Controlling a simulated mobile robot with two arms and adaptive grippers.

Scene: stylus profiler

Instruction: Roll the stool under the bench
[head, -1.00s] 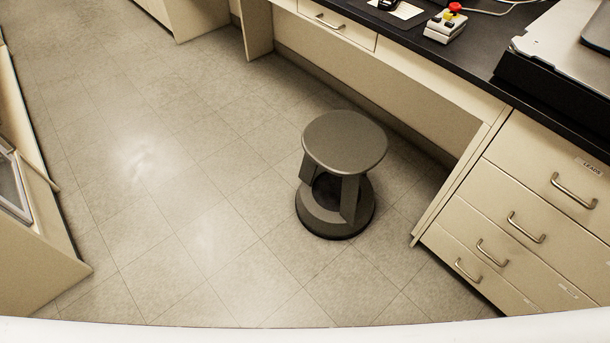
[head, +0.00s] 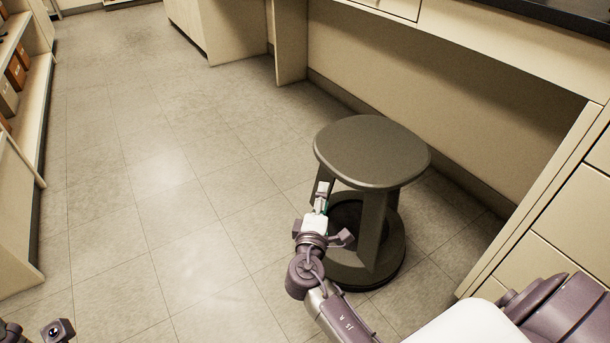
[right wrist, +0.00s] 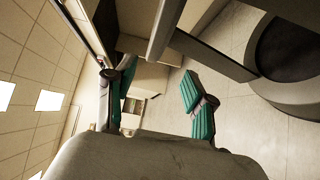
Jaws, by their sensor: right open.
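The stool (head: 372,152) is dark grey, with a round seat, slab legs and a round base. It stands upright on the floor in front of the bench's open knee space. The bench (head: 500,48) is cream with a black top. My right gripper (head: 322,192) is at the stool's left side, just below seat height, and hides part of a leg. Its teal-padded fingers (right wrist: 160,95) are spread apart in the right wrist view, with the stool's base (right wrist: 292,92) to the right. I cannot tell whether they touch the stool. Only a piece of my left arm shows, at the lower left.
A drawer cabinet (head: 560,235) bounds the knee space on the right, and a cream panel (head: 290,42) on the left. Open shelves (head: 35,95) line the left edge. The tiled floor (head: 165,190) between is clear.

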